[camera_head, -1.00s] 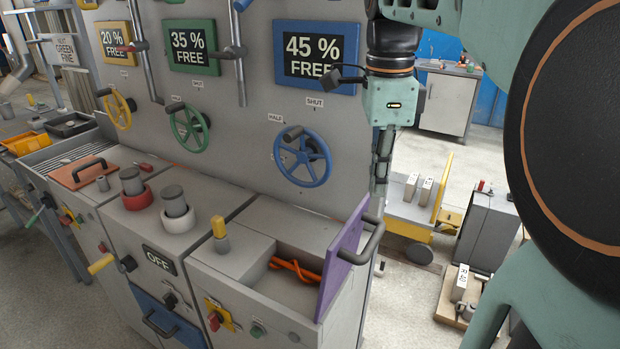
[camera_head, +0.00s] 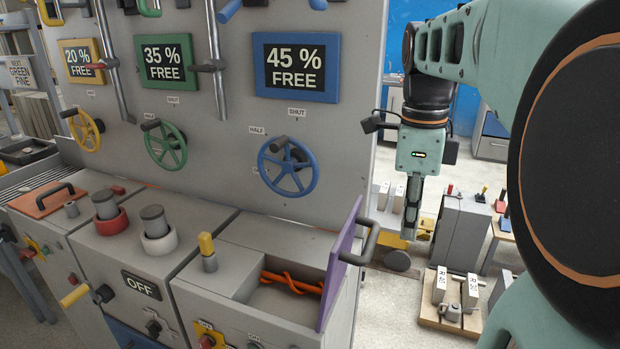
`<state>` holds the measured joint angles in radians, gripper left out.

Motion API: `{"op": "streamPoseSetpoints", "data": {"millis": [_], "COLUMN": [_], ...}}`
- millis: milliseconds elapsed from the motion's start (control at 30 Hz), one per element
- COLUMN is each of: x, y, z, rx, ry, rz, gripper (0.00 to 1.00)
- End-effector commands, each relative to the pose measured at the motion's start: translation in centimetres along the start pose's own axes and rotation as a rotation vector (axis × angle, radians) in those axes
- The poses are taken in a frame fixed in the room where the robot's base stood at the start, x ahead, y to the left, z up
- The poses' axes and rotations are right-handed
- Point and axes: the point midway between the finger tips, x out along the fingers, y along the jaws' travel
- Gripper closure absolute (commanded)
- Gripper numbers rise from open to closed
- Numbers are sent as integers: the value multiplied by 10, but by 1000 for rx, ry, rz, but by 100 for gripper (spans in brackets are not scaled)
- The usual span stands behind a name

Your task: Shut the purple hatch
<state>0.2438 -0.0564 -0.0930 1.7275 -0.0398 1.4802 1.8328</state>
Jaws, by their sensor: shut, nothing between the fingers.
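The purple hatch (camera_head: 338,265) stands open, upright on edge at the right side of an open bin (camera_head: 285,301) in the grey cabinet top. Its dark bar handle (camera_head: 366,247) sticks out on the right face of the hatch. An orange twisted piece (camera_head: 292,283) lies inside the bin. My gripper (camera_head: 409,234) points down to the right of the hatch and its handle, with a visible gap in the picture. Its fingers are together and hold nothing.
A blue handwheel (camera_head: 288,166) sticks out of the panel behind the bin. A yellow-topped knob (camera_head: 207,250) stands left of the bin. A wooden pallet with weights (camera_head: 455,312) and a grey cabinet (camera_head: 458,232) stand right.

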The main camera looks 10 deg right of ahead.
Motion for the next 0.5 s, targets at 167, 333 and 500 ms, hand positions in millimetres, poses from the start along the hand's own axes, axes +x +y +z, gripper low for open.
{"op": "streamPoseSetpoints", "data": {"millis": [167, 333, 500], "x": [41, 39, 35], "y": [1, 0, 0], "z": [0, 19, 34], "rx": [0, -5, -2], "ry": [1, 0, 0], "rz": [4, -1, -1], "gripper": [100, 100, 100]}}
